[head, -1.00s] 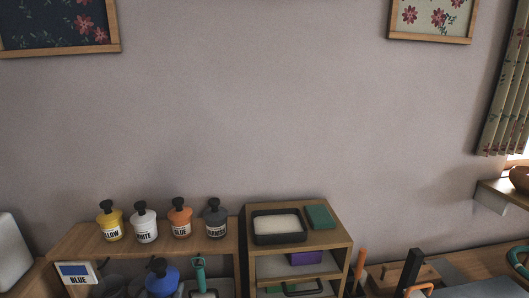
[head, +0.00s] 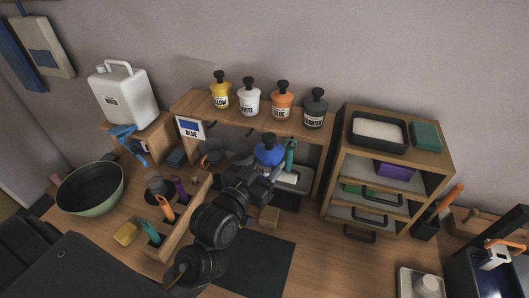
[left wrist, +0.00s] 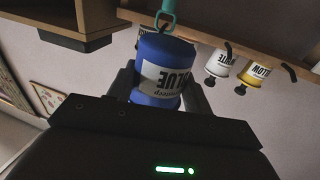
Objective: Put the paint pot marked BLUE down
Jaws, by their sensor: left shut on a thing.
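The blue paint pot (head: 268,155) is upright, with a black knob on top, in front of the low wooden shelf's opening. My left gripper (head: 262,172) is shut on it, reaching up from the front. In the left wrist view the pot (left wrist: 151,97) sits between the two dark fingers, its BLUE label upside down in the picture. A small card marked BLUE with a blue patch (head: 190,128) is on the shelf's left front. Whether the pot's base touches anything is hidden by my gripper. My right gripper is not in view.
Yellow (head: 221,94), white (head: 249,101), orange (head: 282,104) and dark grey (head: 315,112) pots stand on the shelf top. A teal-handled tool (head: 291,152) is close to the blue pot's right. A drawer unit (head: 345,160) stands right. A dark mat (head: 255,262) lies bare in front.

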